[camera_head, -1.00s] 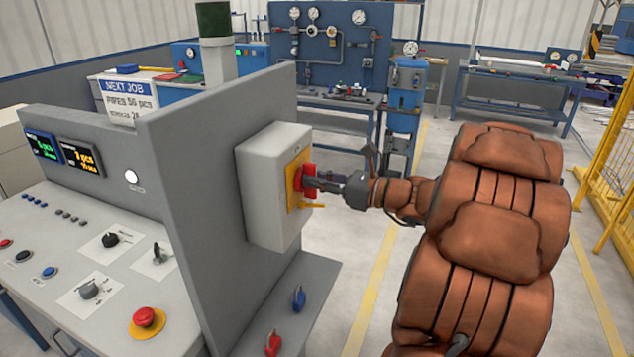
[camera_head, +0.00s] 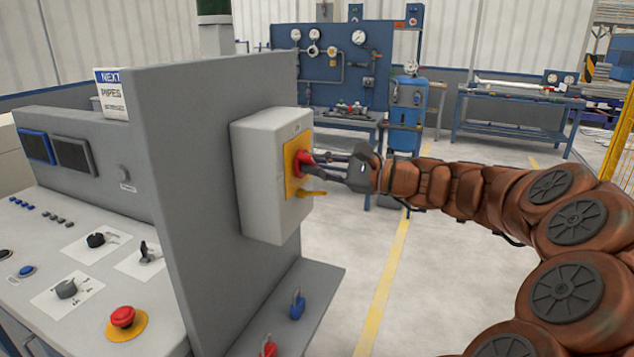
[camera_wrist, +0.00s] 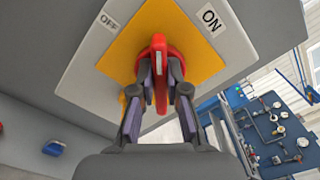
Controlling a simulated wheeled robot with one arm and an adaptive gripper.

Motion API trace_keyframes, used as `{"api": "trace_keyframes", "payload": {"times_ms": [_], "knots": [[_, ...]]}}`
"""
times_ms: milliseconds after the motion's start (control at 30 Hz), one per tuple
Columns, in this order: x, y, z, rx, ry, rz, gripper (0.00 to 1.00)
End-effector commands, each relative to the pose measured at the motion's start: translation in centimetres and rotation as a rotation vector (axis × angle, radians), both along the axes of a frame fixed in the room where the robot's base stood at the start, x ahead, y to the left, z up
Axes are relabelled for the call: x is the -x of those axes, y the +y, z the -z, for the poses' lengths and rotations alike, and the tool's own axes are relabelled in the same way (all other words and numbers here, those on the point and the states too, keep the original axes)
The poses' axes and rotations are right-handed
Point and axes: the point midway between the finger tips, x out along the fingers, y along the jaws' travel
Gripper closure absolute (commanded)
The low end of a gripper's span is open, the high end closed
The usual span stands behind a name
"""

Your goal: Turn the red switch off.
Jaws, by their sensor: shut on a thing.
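The red switch (camera_head: 301,162) is a rotary handle on a yellow plate (camera_head: 291,180), on the side of a light grey box (camera_head: 262,185). In the wrist view the red handle (camera_wrist: 159,48) stands upright in the picture, between the OFF label (camera_wrist: 108,22) at upper left and the ON label (camera_wrist: 210,18) at upper right. My gripper (camera_head: 318,163) is at the handle. In the wrist view its two fingers (camera_wrist: 159,84) are shut on the handle, one on each side, hiding part of it.
The box is mounted on a grey upright panel (camera_head: 190,150) of a console with dark displays (camera_head: 75,155). A blue padlock (camera_head: 297,304) and a red one (camera_head: 268,347) sit on the ledge below. Open floor (camera_head: 450,280) lies to the right, before blue workbenches.

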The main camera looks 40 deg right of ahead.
Motion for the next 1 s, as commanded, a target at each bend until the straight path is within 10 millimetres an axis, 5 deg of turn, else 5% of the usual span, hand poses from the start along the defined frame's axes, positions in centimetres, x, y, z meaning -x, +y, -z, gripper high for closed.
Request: {"api": "trace_keyframes", "payload": {"times_ms": [600,1000], "knots": [[0.06,0.27,0.98,0.473,-0.287,-0.001,1.0],[0.14,0.29,0.76,0.634,-0.383,-0.001,1.0]]}}
